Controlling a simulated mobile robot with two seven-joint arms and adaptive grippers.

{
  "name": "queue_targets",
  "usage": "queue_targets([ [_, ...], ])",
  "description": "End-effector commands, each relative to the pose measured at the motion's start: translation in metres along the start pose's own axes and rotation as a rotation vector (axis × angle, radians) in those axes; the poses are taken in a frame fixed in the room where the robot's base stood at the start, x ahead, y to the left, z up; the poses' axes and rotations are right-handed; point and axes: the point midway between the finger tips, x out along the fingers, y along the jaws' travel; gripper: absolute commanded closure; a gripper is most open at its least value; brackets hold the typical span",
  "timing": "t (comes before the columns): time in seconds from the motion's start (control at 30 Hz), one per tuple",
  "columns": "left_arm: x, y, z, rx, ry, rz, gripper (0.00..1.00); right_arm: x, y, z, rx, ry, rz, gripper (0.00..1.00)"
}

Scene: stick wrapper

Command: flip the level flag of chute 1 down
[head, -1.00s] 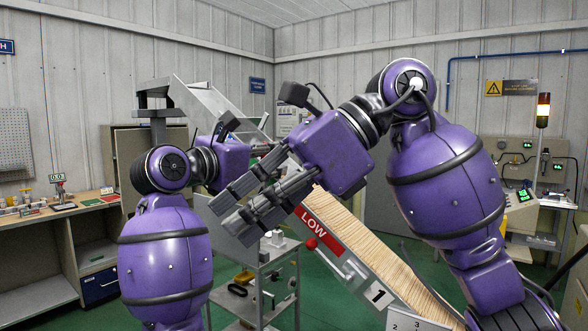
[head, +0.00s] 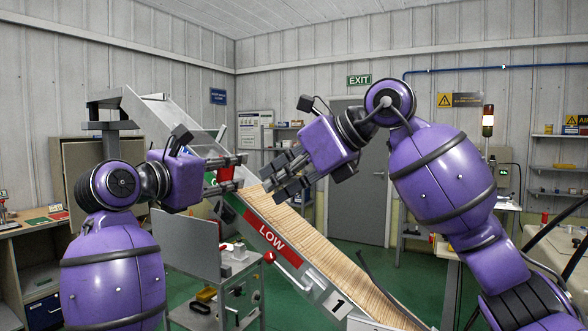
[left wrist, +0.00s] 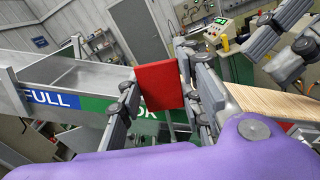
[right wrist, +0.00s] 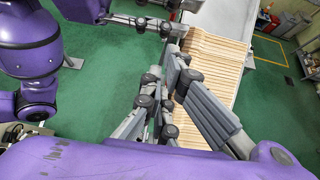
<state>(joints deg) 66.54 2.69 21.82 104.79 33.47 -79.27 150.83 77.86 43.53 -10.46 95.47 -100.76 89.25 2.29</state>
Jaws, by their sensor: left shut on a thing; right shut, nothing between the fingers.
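The red level flag (left wrist: 160,86) is a flat plate at the green OK section of chute 1's side in the left wrist view. It overlaps the green band and rises above its edge there. My left gripper (head: 228,172) is shut on the flag, with a finger on each side. A bit of red (head: 225,174) shows between its fingers in the head view. Chute 1 (head: 318,285) slopes down to the right, with a red LOW label below the green part. My right gripper (head: 282,178) is shut and empty above the sticks, right of the left gripper.
Pale wooden sticks (head: 325,257) fill the chute's lower part. A grey cart (head: 215,287) with items stands left of the chute. Green floor is open beyond the chute, toward a grey door (head: 357,170).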

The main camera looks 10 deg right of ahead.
Motion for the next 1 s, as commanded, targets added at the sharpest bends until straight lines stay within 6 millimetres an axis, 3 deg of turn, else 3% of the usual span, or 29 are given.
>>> queue_targets([
  [0.1, 0.001, 0.0, -0.002, -0.002, 0.003, -0.001, 1.0, 0.026, 0.001, 0.0, 0.0, 0.001, 0.005, 1.0],
  [0.33, 0.001, 0.0, -0.002, -0.003, 0.003, -0.001, 1.0, 0.047, 0.001, 0.023, 0.0, 0.0, 0.003, 1.0],
  [0.83, 0.001, 0.0, -0.002, -0.002, 0.004, -0.001, 1.0, 0.052, 0.0, 0.029, -0.002, 0.001, 0.0, 1.0],
  [1.0, 0.001, 0.0, -0.002, -0.002, 0.004, -0.001, 1.0, 0.057, 0.0, 0.039, -0.001, 0.0, -0.001, 1.0],
])
